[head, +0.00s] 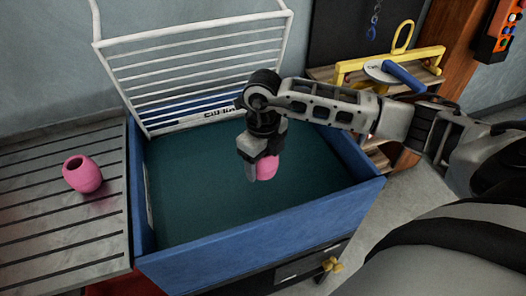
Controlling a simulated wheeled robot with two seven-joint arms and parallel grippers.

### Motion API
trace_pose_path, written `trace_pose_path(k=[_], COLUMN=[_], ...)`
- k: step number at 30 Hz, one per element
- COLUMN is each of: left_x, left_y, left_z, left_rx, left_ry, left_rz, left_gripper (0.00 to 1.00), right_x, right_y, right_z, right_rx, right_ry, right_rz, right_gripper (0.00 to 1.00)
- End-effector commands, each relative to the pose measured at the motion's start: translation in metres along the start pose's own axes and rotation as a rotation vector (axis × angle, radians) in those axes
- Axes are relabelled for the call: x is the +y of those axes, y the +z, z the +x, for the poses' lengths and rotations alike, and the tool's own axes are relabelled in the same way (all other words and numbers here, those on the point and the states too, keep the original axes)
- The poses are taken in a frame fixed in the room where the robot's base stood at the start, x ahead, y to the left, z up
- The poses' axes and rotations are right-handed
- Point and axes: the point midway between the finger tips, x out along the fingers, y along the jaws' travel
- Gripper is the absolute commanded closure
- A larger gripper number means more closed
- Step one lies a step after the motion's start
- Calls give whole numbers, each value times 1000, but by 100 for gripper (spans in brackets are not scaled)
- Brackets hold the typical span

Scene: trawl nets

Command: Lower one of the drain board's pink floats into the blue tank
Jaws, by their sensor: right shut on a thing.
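The blue tank (262,229) stands in the middle of the head view, with dark green water or floor inside. My right gripper (259,172) points down over the tank and is shut on a pink float (267,168). The float shows partly; the fingers cover some of it. I cannot tell how far it is above the green surface. Another pink float (83,174) with a dark hole in its end rests on the grooved grey drain board (60,238) left of the tank. My left gripper is not in view.
A white wire rack (200,56) leans up behind the tank. A wooden shelf with a yellow frame (390,62) and a blue-handled tool (403,76) stands at the back right. A brass tap (332,264) sticks out below the tank's front.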

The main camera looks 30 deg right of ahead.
Motion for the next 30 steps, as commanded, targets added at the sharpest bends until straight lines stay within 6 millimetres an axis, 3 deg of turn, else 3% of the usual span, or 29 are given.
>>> trace_pose_path(k=[1,21,30], left_x=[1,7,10], left_y=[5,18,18], left_z=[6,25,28], left_rx=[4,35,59], left_ry=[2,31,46], left_rz=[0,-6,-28], left_gripper=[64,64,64], right_x=[0,0,0], right_y=[0,0,0], right_z=[12,91,111], right_rx=[-1,0,-1], right_ry=[0,0,1], right_rz=[0,1,0], right_gripper=[59,59,59])
